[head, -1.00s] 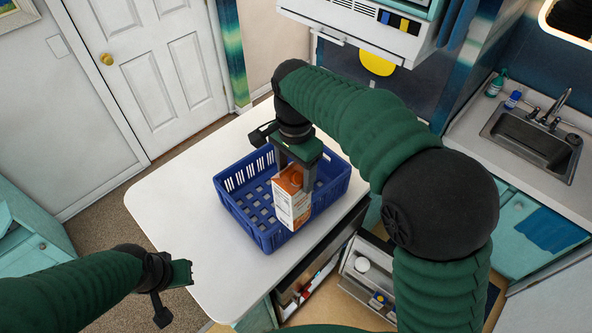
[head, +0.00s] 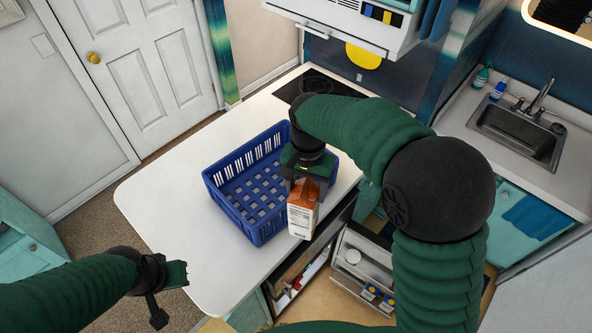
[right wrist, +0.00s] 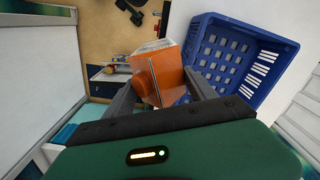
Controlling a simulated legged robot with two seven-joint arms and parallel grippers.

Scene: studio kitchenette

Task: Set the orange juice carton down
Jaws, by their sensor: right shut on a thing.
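The orange juice carton (head: 302,212), white with an orange top, is upright between the fingers of my right gripper (head: 304,184). In the right wrist view the carton (right wrist: 172,76) shows its orange top and cap between both fingers. A blue plastic basket (head: 222,202) stands on the white counter. The carton is at the basket's right side, near the counter's front edge. Whether its bottom touches the counter is unclear. The basket (right wrist: 258,88) lies right of the carton in the right wrist view. My left gripper (head: 180,274) is at lower left, away from both; its fingers are not clear.
The white counter (head: 165,225) is bare left of the basket. A cooktop (head: 312,86) lies behind it. Below the counter's front edge is an open drawer (head: 362,262) with small items. A sink (head: 515,135) is at far right.

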